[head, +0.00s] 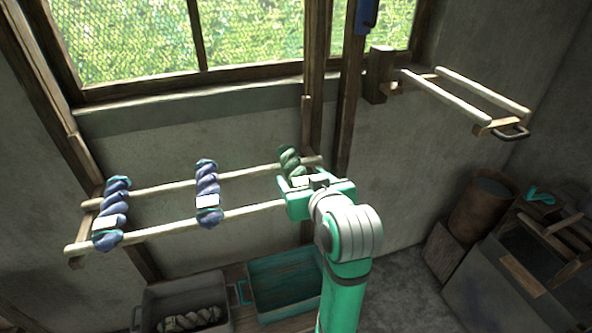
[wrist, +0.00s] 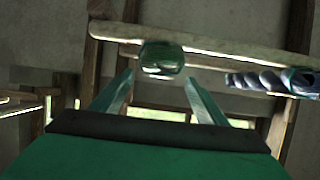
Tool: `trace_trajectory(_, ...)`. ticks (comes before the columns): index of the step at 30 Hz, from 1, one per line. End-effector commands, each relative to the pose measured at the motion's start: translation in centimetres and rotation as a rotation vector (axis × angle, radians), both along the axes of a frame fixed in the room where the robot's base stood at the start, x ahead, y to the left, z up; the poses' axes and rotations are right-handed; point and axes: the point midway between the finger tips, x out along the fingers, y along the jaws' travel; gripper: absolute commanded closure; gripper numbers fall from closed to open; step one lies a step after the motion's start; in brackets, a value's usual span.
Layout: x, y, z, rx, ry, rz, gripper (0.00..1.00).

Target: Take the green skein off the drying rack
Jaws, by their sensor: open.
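The green skein (head: 289,160) hangs over the two pale rails of the drying rack (head: 245,206), at the right end. Its upper part shows in the head view; my gripper hides its lower part. My gripper (head: 316,184) is at the skein's near end. In the wrist view my gripper (wrist: 158,76) is open, with a finger on each side and nothing between them. The green skein's rounded end (wrist: 162,54) shows just beyond the fingertips, roughly centred between them. Whether the fingers touch it I cannot tell.
Two blue-purple skeins with white labels hang on the same rack, in the middle (head: 207,184) and at the left (head: 113,208). Below stand a grey bin (head: 146,315) and a teal bin (head: 285,285). An empty two-rail rack (head: 470,85) projects from the wall at upper right.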

Motion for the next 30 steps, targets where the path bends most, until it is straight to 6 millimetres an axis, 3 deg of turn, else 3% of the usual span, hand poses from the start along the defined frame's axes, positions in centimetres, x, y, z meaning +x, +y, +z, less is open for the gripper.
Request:
trace_trajectory(21, 6.9, 1.5, -3.0, 0.001, 0.001, -0.002, 0.33)
trace_trajectory(30, 7.3, 1.6, -3.1, 0.001, -0.001, -0.004, 0.33)
